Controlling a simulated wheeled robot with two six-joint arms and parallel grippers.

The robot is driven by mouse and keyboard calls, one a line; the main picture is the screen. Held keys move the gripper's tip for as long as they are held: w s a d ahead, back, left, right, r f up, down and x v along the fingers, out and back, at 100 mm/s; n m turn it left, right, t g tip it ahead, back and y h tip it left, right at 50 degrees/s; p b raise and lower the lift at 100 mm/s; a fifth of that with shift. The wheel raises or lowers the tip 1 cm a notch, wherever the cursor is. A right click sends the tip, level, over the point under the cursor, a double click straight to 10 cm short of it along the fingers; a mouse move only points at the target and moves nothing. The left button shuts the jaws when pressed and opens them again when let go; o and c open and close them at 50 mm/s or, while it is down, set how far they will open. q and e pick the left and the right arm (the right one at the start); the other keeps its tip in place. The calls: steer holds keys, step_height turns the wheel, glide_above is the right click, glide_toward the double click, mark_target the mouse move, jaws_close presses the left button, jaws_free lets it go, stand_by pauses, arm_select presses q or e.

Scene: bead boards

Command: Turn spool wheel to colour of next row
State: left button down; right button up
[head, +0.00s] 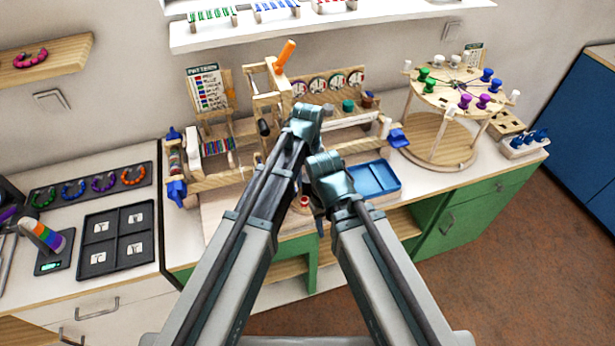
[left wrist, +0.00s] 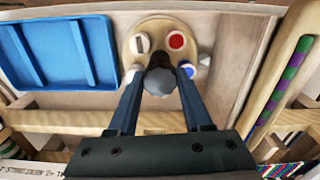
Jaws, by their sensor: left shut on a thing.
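The spool wheel (left wrist: 160,25) is a small round wooden disc in the left wrist view, with a grey-topped spool (left wrist: 140,43), a red one (left wrist: 177,41) and a blue-topped one (left wrist: 187,70) near its edge. A grey knob (left wrist: 160,82) stands at its middle. My left gripper (left wrist: 160,75) is shut on this knob, one finger on either side. In the head view the wheel is mostly behind my arms; a red-and-white spool (head: 304,201) shows. The pattern card (head: 207,88) with coloured rows stands behind the loom. My right gripper is hidden in both views.
A blue tray (head: 372,178) lies right of the wheel. The wooden loom frame with bead rows (head: 217,146) stands behind. A round wooden carousel with coloured pegs (head: 440,97) stands at the right. A black four-part tray (head: 117,240) lies on the left counter.

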arm_select(q)
steer(key=m, duration=1.1)
steer(key=shift+m, duration=0.3)
stand_by(0.4)
steer(key=shift+c, duration=1.6)
jaws_free()
step_height(320, 180, up, 14)
steer(key=p, duration=1.4)
